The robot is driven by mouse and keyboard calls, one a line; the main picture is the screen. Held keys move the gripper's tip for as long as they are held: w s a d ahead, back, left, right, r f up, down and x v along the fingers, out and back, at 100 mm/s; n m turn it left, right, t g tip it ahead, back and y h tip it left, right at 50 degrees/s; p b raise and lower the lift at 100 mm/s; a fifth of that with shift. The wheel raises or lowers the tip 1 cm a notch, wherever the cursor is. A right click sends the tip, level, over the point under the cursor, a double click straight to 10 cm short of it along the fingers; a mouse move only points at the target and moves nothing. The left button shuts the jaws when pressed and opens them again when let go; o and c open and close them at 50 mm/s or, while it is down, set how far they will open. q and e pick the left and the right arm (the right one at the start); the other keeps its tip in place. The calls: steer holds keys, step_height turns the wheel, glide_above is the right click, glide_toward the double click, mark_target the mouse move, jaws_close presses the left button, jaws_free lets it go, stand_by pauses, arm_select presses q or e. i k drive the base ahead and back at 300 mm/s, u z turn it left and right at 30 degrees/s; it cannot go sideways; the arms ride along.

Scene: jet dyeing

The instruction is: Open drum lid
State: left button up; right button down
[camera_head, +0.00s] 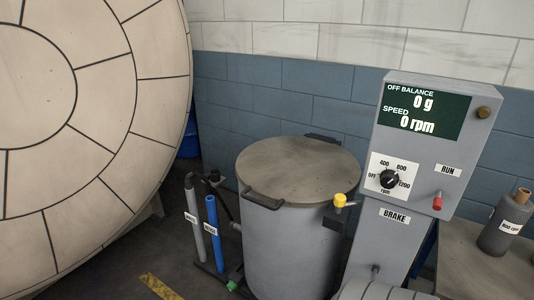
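The grey drum (285,250) stands on the floor in the middle of the view. Its round, brownish-grey lid (300,170) lies flat over the top and looks shut. A dark bar handle (262,201) sits at the lid's front-left rim. A dark piece (322,139), perhaps a hinge, shows behind the lid's back rim. Neither of my grippers is in view.
A grey control panel (378,134) with a dial, reading 0 rpm, stands right of the drum. A yellow knob (340,200) is beside the lid. Grey (194,225) and blue (214,232) pipes stand left. A huge cream disc (100,120) fills the left. A bottle (503,228) stands right.

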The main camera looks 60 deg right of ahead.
mark_target(312, 169)
steer(key=z, duration=0.7)
steer(key=i, duration=0.75)
steer(key=z, duration=0.95)
